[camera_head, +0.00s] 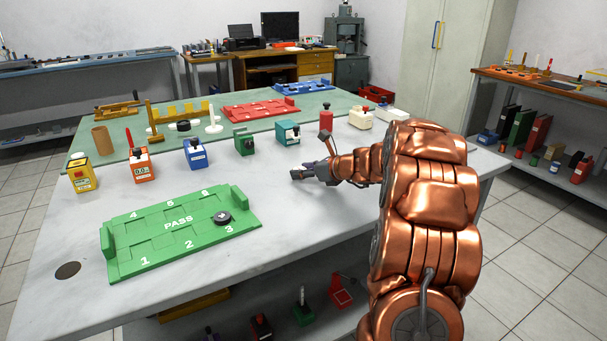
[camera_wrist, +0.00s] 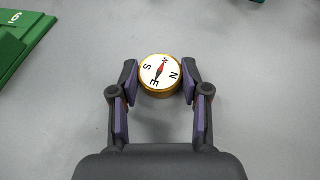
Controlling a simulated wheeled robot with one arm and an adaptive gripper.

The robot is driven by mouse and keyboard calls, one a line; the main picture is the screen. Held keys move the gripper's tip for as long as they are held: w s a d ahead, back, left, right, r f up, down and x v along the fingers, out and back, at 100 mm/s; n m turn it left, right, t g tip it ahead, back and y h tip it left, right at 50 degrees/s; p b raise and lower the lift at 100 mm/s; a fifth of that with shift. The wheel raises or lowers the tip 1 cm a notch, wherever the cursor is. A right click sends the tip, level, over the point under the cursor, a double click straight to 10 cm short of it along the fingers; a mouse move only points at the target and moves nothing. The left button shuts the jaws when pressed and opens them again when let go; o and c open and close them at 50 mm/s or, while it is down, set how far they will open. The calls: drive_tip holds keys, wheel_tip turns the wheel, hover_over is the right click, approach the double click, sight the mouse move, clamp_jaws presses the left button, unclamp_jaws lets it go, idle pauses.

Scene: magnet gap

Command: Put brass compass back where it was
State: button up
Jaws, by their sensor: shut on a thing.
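The brass compass (camera_wrist: 160,75) is round, with a gold rim and a white dial that bears letters and a red needle. In the wrist view it sits between the two fingertips of my gripper (camera_wrist: 160,83), which is shut on its sides. In the head view my gripper (camera_head: 308,174) is low over the grey-white table top, right of the green PASS tray; the compass is hard to make out there. I cannot tell whether the compass touches the table.
The green PASS tray (camera_head: 165,252) with numbered places stands at left, a dark round piece (camera_head: 222,218) at its place 3. Table between tray and gripper is clear.

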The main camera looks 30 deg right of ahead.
drive_tip(key=shift+r, duration=0.1)
drive_tip(key=o, duration=1.3)
drive_tip(key=shift+c, duration=0.2)
drive_tip(key=shift+s+d+r, duration=0.1)
drive_tip(key=shift+s+r, duration=0.05)
drive_tip(key=shift+s, duration=0.05)
drive_tip(key=p+v, duration=0.2)
drive_tip(key=v, duration=0.9)
drive_tip(key=shift+s+p, duration=0.3)
drive_tip(key=shift+p, duration=0.1)
